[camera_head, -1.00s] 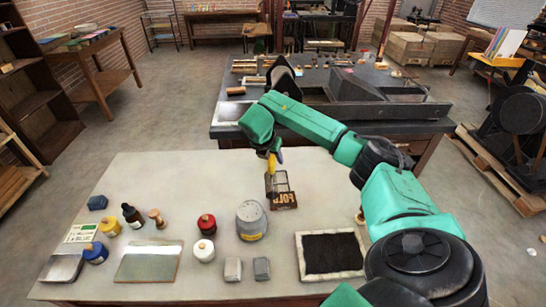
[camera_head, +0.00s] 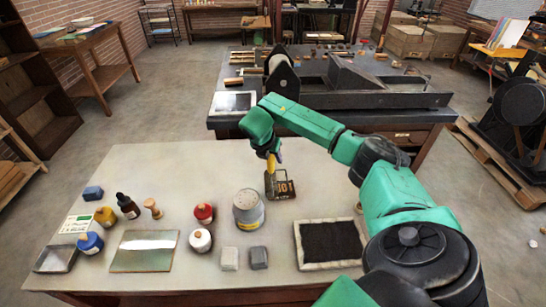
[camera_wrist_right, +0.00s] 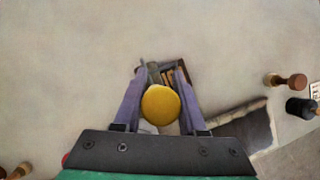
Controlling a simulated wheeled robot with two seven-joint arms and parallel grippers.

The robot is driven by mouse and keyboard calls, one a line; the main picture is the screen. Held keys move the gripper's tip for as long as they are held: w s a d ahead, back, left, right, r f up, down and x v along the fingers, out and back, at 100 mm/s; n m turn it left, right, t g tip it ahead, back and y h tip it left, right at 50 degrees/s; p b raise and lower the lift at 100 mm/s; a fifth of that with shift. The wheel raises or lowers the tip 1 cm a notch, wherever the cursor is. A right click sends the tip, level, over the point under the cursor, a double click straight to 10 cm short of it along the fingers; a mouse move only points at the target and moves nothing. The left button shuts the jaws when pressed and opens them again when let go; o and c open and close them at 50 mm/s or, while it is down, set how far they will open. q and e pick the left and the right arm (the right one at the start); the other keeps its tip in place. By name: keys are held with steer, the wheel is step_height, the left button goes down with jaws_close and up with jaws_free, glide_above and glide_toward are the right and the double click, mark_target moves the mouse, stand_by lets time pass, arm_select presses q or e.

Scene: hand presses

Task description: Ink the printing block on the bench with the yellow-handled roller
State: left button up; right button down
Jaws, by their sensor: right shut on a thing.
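My right gripper (camera_head: 272,156) is shut on the yellow-handled roller (camera_head: 271,166). In the right wrist view the round yellow handle end (camera_wrist_right: 161,104) sits between its fingers. The roller points down at the printing block (camera_head: 285,188), a dark block with tan raised letters lying on the pale bench (camera_head: 165,165). The roller's lower end overlaps the block's left part; whether it touches cannot be told. In the right wrist view the block (camera_wrist_right: 180,76) shows partly behind the roller and fingers. My left gripper is not in view.
A grey can (camera_head: 248,209) stands left of the block. A pale-rimmed tray with a dark surface (camera_head: 303,264) lies at the near right. The bench's back left is clear.

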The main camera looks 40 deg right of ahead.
steer(key=shift+f+b, duration=0.25)
steer(key=shift+b, duration=0.05)
stand_by(0.4)
